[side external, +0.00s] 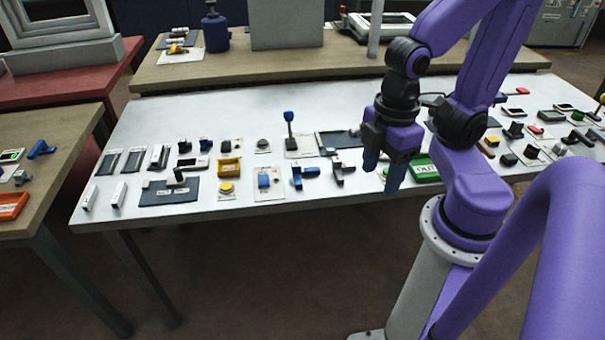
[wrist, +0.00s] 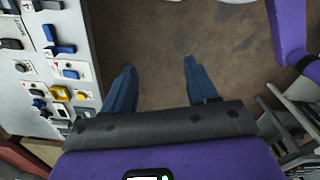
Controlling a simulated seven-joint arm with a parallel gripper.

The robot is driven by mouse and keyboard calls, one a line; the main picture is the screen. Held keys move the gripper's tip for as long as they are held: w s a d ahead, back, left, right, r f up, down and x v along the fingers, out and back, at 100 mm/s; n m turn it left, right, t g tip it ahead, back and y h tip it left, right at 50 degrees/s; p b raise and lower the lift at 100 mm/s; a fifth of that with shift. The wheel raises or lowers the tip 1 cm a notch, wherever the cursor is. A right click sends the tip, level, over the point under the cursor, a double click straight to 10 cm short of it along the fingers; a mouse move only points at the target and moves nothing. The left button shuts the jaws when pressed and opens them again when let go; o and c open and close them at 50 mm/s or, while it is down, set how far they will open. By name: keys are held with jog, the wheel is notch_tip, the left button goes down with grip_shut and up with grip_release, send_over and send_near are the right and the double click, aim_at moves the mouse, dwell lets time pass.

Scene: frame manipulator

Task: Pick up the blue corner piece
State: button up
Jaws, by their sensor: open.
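A blue corner piece (side external: 303,177) lies on the white table near its front edge, left of my gripper in the side view. In the wrist view the blue corner piece (wrist: 58,42) is at the upper left, outside the jaws. My gripper (side external: 383,172) hangs with its blue fingers pointing down near the table's front edge. In the wrist view my gripper (wrist: 158,66) is open and empty, with brown floor between its fingertips.
A dark corner piece (side external: 343,173) lies just right of the blue one. A blue switch on a plate (side external: 265,181) is to its left. Many small parts crowd the white table (side external: 240,110); open floor lies in front.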

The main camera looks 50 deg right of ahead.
jog(key=shift+w, duration=0.1)
jog(key=m, duration=0.4)
send_over(296, 164)
notch_tip(296, 164, down, 4)
notch_tip(296, 164, down, 17)
jog(key=shift+f, duration=0.15)
dwell(0.3)
grip_shut()
